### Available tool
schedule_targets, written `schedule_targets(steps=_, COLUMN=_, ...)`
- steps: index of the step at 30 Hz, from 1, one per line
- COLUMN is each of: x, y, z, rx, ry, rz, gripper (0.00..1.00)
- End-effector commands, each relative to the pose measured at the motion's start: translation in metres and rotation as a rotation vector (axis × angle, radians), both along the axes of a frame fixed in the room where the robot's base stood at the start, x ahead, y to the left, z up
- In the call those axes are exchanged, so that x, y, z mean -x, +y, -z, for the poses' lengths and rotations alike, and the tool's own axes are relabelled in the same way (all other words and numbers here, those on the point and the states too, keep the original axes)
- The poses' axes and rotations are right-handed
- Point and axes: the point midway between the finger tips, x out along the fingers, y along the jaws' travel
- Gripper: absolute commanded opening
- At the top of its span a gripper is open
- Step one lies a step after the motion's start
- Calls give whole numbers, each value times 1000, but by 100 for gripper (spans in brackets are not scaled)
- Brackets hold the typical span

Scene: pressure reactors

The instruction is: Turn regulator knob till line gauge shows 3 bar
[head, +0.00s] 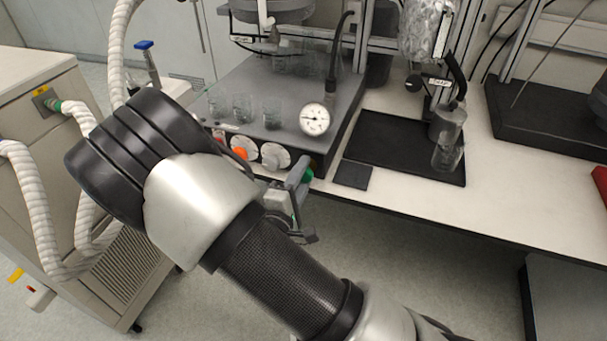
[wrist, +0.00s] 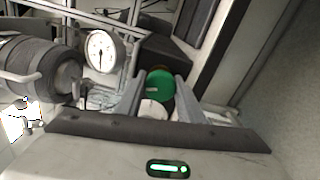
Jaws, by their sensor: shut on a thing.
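The green regulator knob (wrist: 158,84) sits between the two fingers of my gripper (wrist: 158,95), which is shut on it. In the head view a sliver of the green knob (head: 309,174) shows beside my gripper (head: 300,172), at the front right corner of the reactor base. The round white line gauge (head: 314,120) stands above and behind the knob. It also shows in the wrist view (wrist: 102,49). Its dark needle points left in the head view, but the scale numbers are too small to read.
An orange knob (head: 239,153) and a white dial (head: 275,156) are on the same front panel, left of my gripper. Glass beakers (head: 272,114) stand on the grey base (head: 300,85). A black tray (head: 400,148) lies on the bench to the right.

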Motion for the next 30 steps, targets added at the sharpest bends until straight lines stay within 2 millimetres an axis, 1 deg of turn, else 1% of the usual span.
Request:
schedule_targets(steps=1, x=0, y=0, z=0, rx=1, ry=0, rz=0, gripper=12)
schedule_targets(steps=2, x=0, y=0, z=0, rx=1, ry=0, rz=0, gripper=37)
schedule_targets(steps=3, x=0, y=0, z=0, rx=1, ry=0, rz=0, gripper=44)
schedule_targets(steps=5, x=0, y=0, z=0, rx=1, ry=0, rz=0, gripper=53)
schedule_targets(steps=13, x=0, y=0, z=0, rx=1, ry=0, rz=0, gripper=53)
schedule_targets(steps=17, x=7, y=3, z=0, rx=1, ry=1, rz=-2, gripper=53)
schedule_targets(steps=20, x=20, y=9, z=0, rx=0, ry=2, rz=-4, gripper=53)
schedule_targets(steps=23, x=41, y=17, z=0, rx=0, ry=2, rz=-6, gripper=53)
schedule_targets(steps=30, x=97, y=37, z=0, rx=1, ry=2, rz=-6, gripper=53)
